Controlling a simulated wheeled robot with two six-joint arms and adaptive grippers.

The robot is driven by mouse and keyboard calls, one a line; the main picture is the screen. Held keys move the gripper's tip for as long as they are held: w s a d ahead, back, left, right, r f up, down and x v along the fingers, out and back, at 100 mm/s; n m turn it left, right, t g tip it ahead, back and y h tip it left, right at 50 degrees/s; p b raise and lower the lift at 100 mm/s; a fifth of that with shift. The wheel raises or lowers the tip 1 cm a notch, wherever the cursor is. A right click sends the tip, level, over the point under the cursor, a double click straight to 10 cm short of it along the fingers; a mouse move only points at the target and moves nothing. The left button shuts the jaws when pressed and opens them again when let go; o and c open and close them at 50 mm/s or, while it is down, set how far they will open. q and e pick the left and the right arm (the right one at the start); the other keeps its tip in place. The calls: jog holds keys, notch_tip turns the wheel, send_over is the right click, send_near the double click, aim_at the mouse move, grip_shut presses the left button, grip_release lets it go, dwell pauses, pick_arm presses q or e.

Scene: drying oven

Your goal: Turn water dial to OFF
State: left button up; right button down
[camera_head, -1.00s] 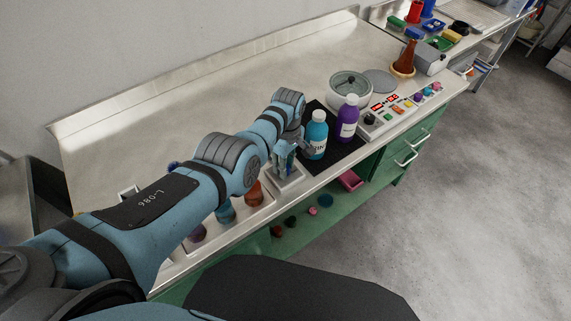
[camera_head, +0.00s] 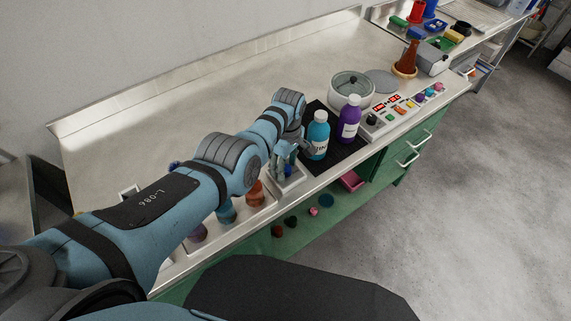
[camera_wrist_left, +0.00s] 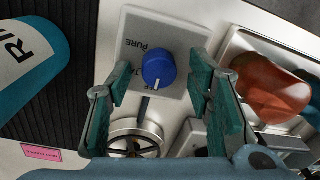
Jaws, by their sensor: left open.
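The water dial is a round blue knob (camera_wrist_left: 158,69) with a white mark, on a pale square plate (camera_wrist_left: 133,24). In the left wrist view the white mark points toward the bottom of the picture. The word PURE shows upside down on the plate; lettering near the knob is partly hidden. My left gripper (camera_wrist_left: 162,78) is open, its teal fingers to the left and right of the knob with gaps between. In the head view my left gripper (camera_head: 284,164) is over the small dial box near the bench's front edge. My right gripper is not in view.
A teal bottle (camera_head: 318,136) and a purple bottle (camera_head: 348,120) stand on a black mat beside the gripper. A tray (camera_head: 238,215) holding flasks lies on the other side. A round drain (camera_wrist_left: 136,140) sits below the dial in the wrist view. The bench's back is clear.

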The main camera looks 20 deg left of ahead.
aim_at(287, 166)
pick_arm(q)
jog(key=shift+r, duration=0.1)
notch_tip(287, 166, up, 12)
jog(key=shift+w, duration=0.3)
dwell(0.3)
